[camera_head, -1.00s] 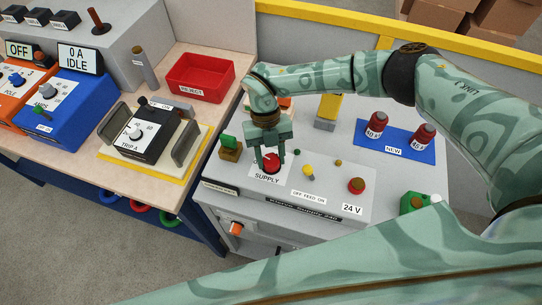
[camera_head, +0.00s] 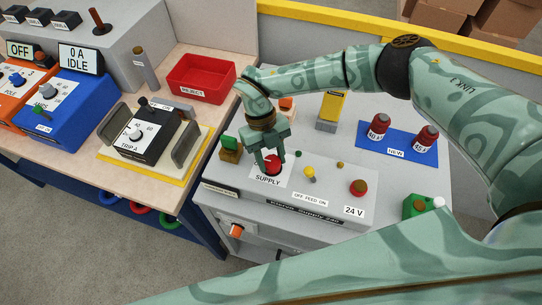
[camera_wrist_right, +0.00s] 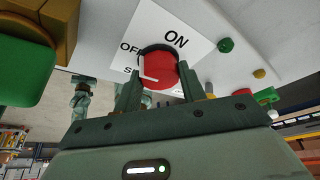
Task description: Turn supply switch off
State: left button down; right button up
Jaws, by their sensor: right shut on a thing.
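The supply switch is a red round knob (camera_head: 272,165) on a white plate marked SUPPLY, on top of the grey supply panel (camera_head: 225,188). My right gripper (camera_head: 270,166) comes down on it from above, with its fingers on either side of the knob. In the right wrist view the red knob (camera_wrist_right: 159,72) sits between the two fingertips (camera_wrist_right: 158,88), shut on it. The plate's ON and OFF words (camera_wrist_right: 176,39) show there, OFF partly hidden. A white line on the knob points toward the OFF side. My left gripper is not in view.
A yellow knob (camera_head: 309,173) and a red knob (camera_head: 358,187) stand to the right on the panel. Red cylinders on a blue mat (camera_head: 362,142) and a red reject tray (camera_head: 202,94) are farther back.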

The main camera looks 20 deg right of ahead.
jog(key=o, duration=1)
jog(key=shift+c, duration=0.2)
jog(key=shift+r, duration=0.1)
jog(key=b+v, duration=0.1)
jog(key=v, duration=1.5)
jog(key=shift+w, duration=0.1)
